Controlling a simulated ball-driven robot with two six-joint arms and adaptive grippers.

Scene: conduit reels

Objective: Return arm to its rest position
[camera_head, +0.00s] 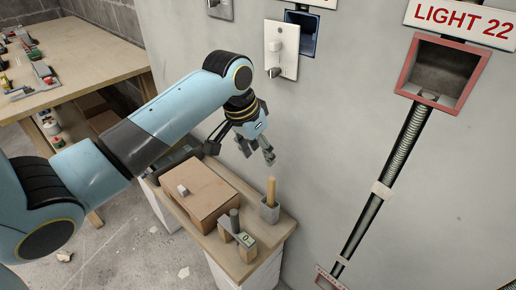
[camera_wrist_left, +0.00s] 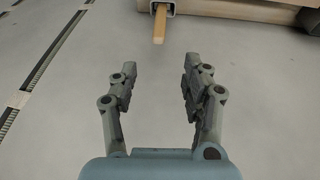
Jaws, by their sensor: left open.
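My left arm (camera_head: 165,125) comes in from the left, pale blue and dark grey, and reaches over a small wooden bench toward the wall. My left gripper (camera_head: 268,155) is above the bench's right part, close to the wall. In the left wrist view, the two fingers of the left gripper (camera_wrist_left: 158,82) stand apart with nothing between them. A wooden stick (camera_wrist_left: 160,24) in a grey holder lies beyond the fingertips. In the head view the stick (camera_head: 271,190) stands upright in its grey holder (camera_head: 268,212), below the gripper and apart from it. My right gripper is out of view.
The bench (camera_head: 238,262) carries a cardboard box (camera_head: 200,192) and small blocks (camera_head: 236,232). On the wall are a switch plate (camera_head: 282,50), a red-framed box (camera_head: 442,72) under a "LIGHT 22" sign (camera_head: 462,18), and a conduit (camera_head: 380,190). A worktable (camera_head: 100,62) stands at the back left.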

